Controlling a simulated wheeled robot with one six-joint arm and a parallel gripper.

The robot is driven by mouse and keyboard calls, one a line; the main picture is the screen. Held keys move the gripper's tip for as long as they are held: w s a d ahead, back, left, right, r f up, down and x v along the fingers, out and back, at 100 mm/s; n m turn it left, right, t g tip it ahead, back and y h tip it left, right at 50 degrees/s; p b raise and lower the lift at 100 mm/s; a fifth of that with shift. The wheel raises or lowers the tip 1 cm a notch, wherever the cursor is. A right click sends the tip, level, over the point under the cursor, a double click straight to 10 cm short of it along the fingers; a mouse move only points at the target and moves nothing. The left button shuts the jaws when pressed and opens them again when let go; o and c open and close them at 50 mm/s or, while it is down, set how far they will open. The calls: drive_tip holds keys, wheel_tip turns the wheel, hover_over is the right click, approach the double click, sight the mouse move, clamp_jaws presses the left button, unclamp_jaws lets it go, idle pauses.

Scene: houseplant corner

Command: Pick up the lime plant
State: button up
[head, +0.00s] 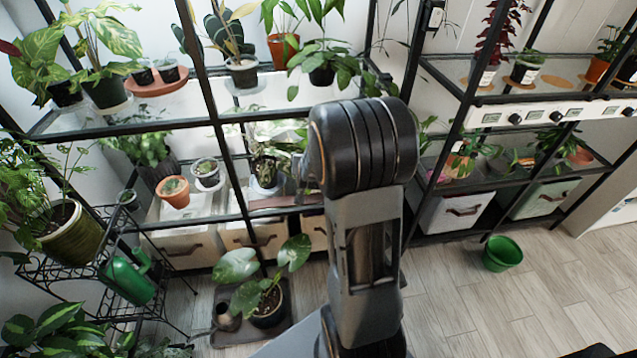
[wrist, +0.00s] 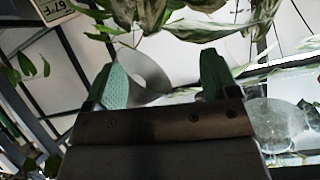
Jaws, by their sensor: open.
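My gripper (wrist: 160,78) is open in the wrist view, its two teal fingertips spread apart. Pale variegated leaves (wrist: 195,28) hang just beyond the fingertips, and a grey-white, pot-like surface (wrist: 146,72) shows between them. I cannot tell whether a finger touches it. In the head view, a plant with pale mottled leaves (head: 270,158) stands on the middle shelf just left of my arm, which hides part of that area. This may be the lime plant, but no label confirms it. My fingertips are not clear in the head view.
Black shelf posts and rails (head: 222,150) stand close to my arm. A terracotta pot (head: 174,192) and a small pale pot (head: 207,174) share the middle shelf. A green pot (head: 502,253) stands on the floor at right, with clear wooden floor around it.

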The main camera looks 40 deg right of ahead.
drive_tip(key=shift+w+d+f+m+h+b, duration=0.35)
drive_tip(key=shift+w+d+f+b, duration=0.6)
drive_tip(key=shift+w+d+f, duration=0.8)
drive_tip(key=shift+w+d+f+m+h+b, duration=0.2)
drive_tip(key=shift+w+d+f+h+b, duration=0.3)
drive_tip(key=shift+w+d+f+b, duration=1.2)
drive_tip(key=shift+w+d+f+m+h+b, duration=0.35)
drive_tip(key=shift+w+d+f, duration=0.6)
drive_tip(key=shift+d+f, duration=1.7)
drive_tip(key=shift+w+d, duration=0.6)
drive_tip(key=shift+c, duration=0.3)
drive_tip(key=c, duration=1)
drive_tip(key=shift+c, duration=0.5)
drive_tip(key=shift+r, duration=0.15)
